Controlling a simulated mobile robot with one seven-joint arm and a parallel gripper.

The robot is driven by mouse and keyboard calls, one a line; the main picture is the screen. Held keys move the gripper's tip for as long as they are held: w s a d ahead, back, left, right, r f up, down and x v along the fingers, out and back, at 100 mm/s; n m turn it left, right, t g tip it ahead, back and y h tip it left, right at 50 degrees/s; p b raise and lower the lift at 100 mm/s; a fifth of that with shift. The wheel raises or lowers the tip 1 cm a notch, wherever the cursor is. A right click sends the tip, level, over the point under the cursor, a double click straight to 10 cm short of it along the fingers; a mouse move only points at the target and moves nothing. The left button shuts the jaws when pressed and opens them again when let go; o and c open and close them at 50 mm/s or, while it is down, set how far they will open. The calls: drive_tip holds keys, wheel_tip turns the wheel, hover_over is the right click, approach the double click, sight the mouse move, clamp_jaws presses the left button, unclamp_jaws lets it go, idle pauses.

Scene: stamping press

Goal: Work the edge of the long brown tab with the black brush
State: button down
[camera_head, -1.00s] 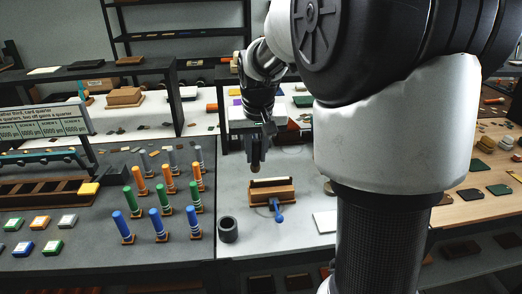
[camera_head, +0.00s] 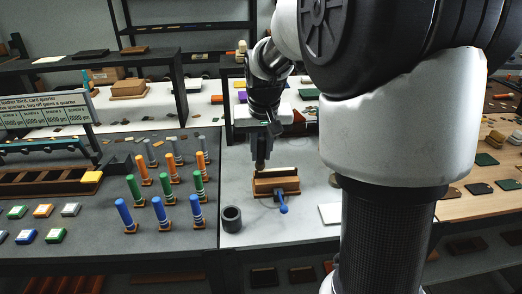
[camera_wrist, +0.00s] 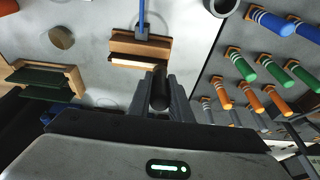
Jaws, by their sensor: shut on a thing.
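A brown wooden clamp block (camera_head: 288,187) with a blue lever (camera_head: 282,208) stands on the light-grey worktop. It also shows in the wrist view (camera_wrist: 124,46). A thin pale-edged strip (camera_wrist: 137,62) lies along it, seemingly the edge of the long brown tab; the rest of the tab is hidden or hard to tell apart. My gripper (camera_head: 262,148) is shut on a dark cylinder, seemingly the black brush (camera_wrist: 159,92), with a brownish tip (camera_head: 260,166) pointing down. The tip is close to the block's upper left part; I cannot tell whether they touch.
A dark grey cup (camera_head: 231,219) stands left of the clamp. Several blue, green and orange upright tools (camera_head: 160,212) stand further left. A white sheet (camera_head: 330,213) lies to the right. A wooden holder with green pieces (camera_wrist: 42,80) shows in the wrist view.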

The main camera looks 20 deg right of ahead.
drive_tip(key=shift+f, duration=0.5)
idle(0.9)
drive_tip(key=shift+d, duration=0.1)
drive_tip(key=shift+s+d, duration=0.2)
drive_tip(key=shift+d, duration=0.55)
drive_tip(key=shift+s+d, duration=0.15)
drive_tip(key=shift+d, duration=0.6)
drive_tip(key=shift+d, duration=0.15)
drive_tip(key=shift+s+d, duration=0.15)
drive_tip(key=shift+d, duration=0.55)
drive_tip(key=shift+s+d, duration=0.15)
drive_tip(key=shift+d, duration=0.55)
drive_tip(key=shift+d, duration=0.1)
drive_tip(key=d, duration=0.3)
drive_tip(key=shift+s, duration=0.3)
